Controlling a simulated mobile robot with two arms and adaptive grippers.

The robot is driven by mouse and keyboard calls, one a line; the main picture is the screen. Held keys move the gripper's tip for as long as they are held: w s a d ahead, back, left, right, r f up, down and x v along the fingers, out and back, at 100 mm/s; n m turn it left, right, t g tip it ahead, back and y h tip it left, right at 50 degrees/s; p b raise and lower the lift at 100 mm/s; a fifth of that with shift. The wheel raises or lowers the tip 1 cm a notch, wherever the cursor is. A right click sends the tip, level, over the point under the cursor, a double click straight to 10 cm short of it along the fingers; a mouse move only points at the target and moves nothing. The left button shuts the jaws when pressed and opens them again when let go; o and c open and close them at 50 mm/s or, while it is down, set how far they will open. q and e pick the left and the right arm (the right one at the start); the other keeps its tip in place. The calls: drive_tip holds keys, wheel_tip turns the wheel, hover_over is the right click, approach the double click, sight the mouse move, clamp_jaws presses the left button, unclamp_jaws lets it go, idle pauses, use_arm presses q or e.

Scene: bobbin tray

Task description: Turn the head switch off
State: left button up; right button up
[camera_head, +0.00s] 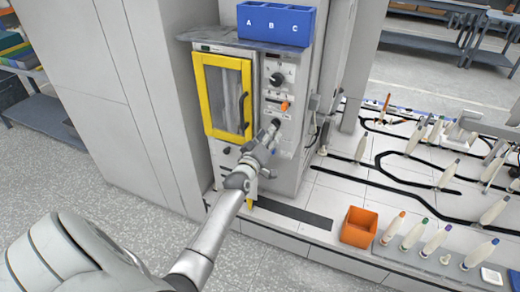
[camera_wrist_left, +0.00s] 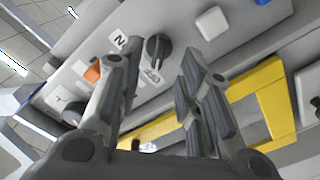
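The machine's control panel (camera_head: 268,98) stands right of its yellow-framed door (camera_head: 222,95). It has a black rotary knob (camera_head: 277,79) near the top, an orange switch (camera_head: 285,106) below it and another dark knob (camera_head: 276,123) lower down. I cannot read which is the head switch. My left gripper (camera_head: 271,130) is in front of the lower panel. In the left wrist view the gripper (camera_wrist_left: 160,75) is open with nothing between its fingers. My right gripper is out of view.
A blue bin marked A, B, C (camera_head: 275,22) stands on top of the machine. An orange box (camera_head: 359,227) and several white bobbins on a grey tray (camera_head: 425,262) are at the lower right. Floor is clear in front of the tall cabinet.

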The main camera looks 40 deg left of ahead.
use_arm(q)
drive_tip(key=v, duration=0.7)
drive_tip(key=shift+s, duration=0.25)
